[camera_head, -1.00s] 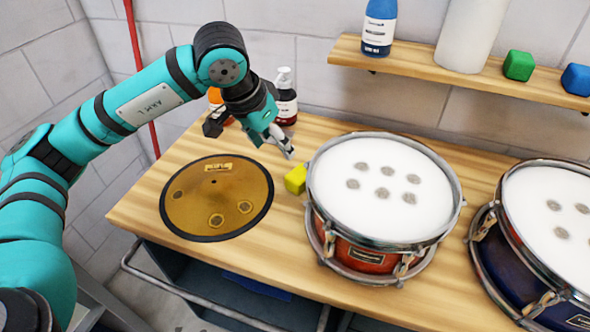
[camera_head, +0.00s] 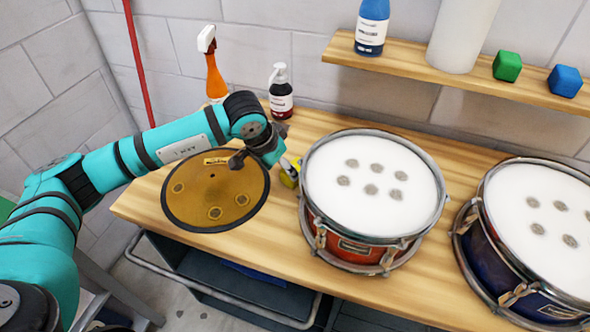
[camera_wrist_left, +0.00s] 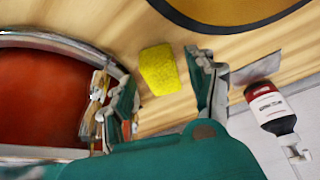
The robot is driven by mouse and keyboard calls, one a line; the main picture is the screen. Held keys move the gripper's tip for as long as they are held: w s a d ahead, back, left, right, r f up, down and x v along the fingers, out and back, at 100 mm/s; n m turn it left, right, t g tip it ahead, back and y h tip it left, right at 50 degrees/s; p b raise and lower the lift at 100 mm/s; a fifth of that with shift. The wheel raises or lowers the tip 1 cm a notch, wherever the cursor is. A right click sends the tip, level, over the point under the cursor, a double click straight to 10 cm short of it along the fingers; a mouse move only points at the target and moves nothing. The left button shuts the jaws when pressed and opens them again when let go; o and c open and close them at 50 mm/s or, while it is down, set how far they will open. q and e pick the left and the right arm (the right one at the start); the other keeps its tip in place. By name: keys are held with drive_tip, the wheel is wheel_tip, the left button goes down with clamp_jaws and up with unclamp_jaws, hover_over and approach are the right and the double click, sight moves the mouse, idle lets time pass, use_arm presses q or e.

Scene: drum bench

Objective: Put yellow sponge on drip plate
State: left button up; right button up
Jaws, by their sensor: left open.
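The yellow sponge (camera_head: 289,173) lies on the wooden bench between the round gold drip plate (camera_head: 236,206) and the red drum. In the head view it is mostly hidden by my left gripper (camera_head: 290,168). The left wrist view shows the sponge (camera_wrist_left: 159,69) whole, just beyond and between the two open fingers of my left gripper (camera_wrist_left: 163,95). The fingers are apart, with no clear contact on the sponge. The drip plate has a black rim, and nothing of the sponge is on it. My right gripper is in neither view.
The red drum (camera_head: 370,185) stands close to the right of the sponge, with a blue drum (camera_head: 540,225) farther right. An orange spray bottle (camera_head: 213,75) and a dark pump bottle (camera_head: 281,95) stand behind. A shelf (camera_head: 430,80) holds a blue bottle and two cubes.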

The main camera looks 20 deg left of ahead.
use_arm(q)
drive_tip(key=p+x, duration=0.1)
drive_tip(key=x, duration=0.2)
drive_tip(key=shift+d+f+p, duration=0.25)
drive_tip(key=shift+f+p, duration=0.05)
drive_tip(key=shift+p, duration=0.05)
drive_tip(key=shift+w+f, duration=0.1)
drive_tip(key=shift+f, duration=0.25)
drive_tip(key=shift+w+f, duration=0.1)
drive_tip(key=shift+f, duration=0.05)
drive_tip(key=c, duration=0.7)
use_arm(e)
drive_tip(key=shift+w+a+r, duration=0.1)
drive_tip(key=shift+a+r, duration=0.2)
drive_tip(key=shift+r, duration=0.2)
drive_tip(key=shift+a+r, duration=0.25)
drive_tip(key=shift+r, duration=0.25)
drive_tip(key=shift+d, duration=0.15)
